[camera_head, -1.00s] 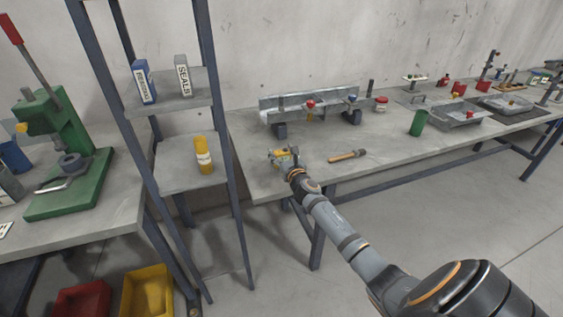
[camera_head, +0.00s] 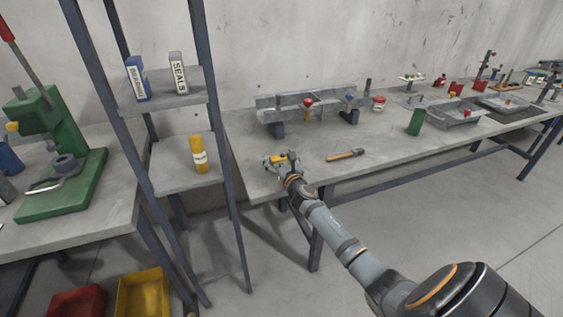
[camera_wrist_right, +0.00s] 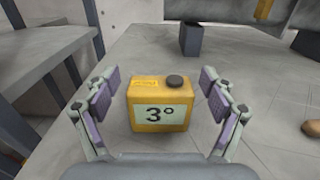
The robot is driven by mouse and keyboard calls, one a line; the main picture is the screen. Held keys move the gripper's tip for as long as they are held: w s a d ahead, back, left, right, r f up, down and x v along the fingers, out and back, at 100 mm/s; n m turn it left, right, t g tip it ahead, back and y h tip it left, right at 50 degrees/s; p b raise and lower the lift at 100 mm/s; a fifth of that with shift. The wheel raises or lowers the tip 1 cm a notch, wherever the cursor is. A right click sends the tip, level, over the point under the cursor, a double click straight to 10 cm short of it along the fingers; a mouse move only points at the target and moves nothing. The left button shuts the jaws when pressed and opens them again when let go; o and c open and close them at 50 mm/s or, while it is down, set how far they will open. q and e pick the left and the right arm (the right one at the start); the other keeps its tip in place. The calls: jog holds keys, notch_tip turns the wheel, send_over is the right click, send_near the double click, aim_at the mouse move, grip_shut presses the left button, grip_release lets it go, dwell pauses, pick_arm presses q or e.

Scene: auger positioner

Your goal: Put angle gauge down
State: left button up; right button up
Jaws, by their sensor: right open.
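The angle gauge (camera_wrist_right: 159,103) is a small yellow box with a pale display reading 3° and a dark round knob on top. In the right wrist view it stands upright on the grey bench top (camera_wrist_right: 200,65), between the fingers of my right gripper (camera_wrist_right: 159,100). The two fingers are spread, with a gap on each side of the gauge. In the head view the gauge (camera_head: 276,160) shows as a yellow patch at the bench's left front corner, partly hidden by my right gripper (camera_head: 280,163). My left gripper is not in view.
A grey trough on dark feet (camera_head: 312,103) stands behind on the bench. A wooden-handled tool (camera_head: 345,155) lies to the right, and a green cup (camera_head: 415,122) stands further right. A shelf rack (camera_head: 180,178) with a yellow bottle (camera_head: 199,155) stands close on the left.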

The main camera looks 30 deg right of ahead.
jog(key=b+v, duration=0.1)
jog(key=v, duration=1.1)
jog(key=shift+f, duration=0.1)
